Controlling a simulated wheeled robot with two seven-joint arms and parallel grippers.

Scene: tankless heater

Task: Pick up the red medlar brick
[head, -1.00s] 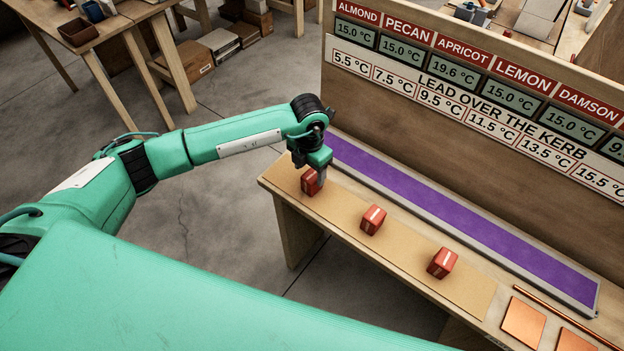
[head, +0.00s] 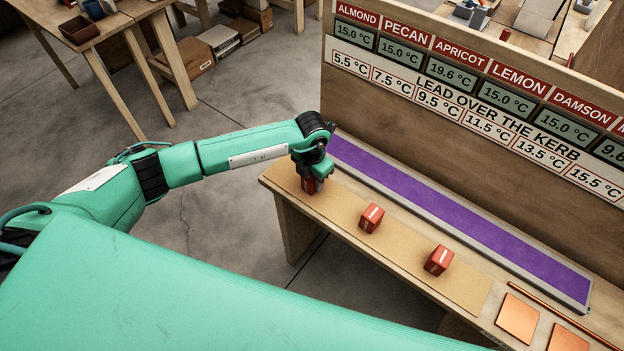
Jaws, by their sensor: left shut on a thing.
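Three red bricks stand in a row on a tan mat (head: 400,247) on the wooden bench. The left red brick (head: 309,185) is at the mat's far left end, mostly hidden by my left gripper (head: 310,180). That gripper points down and is shut on this brick. I cannot tell whether the brick is clear of the mat. The middle red brick (head: 371,218) and the right red brick (head: 438,260) stand apart from it, each with a pale mark. I cannot read which brick is medlar. My right gripper is not in view.
A purple strip (head: 450,215) in a grey frame runs behind the mat. Behind it stands a wooden board (head: 350,105) with name and temperature signs. Copper plates (head: 518,318) and a copper rod (head: 560,313) lie at the right.

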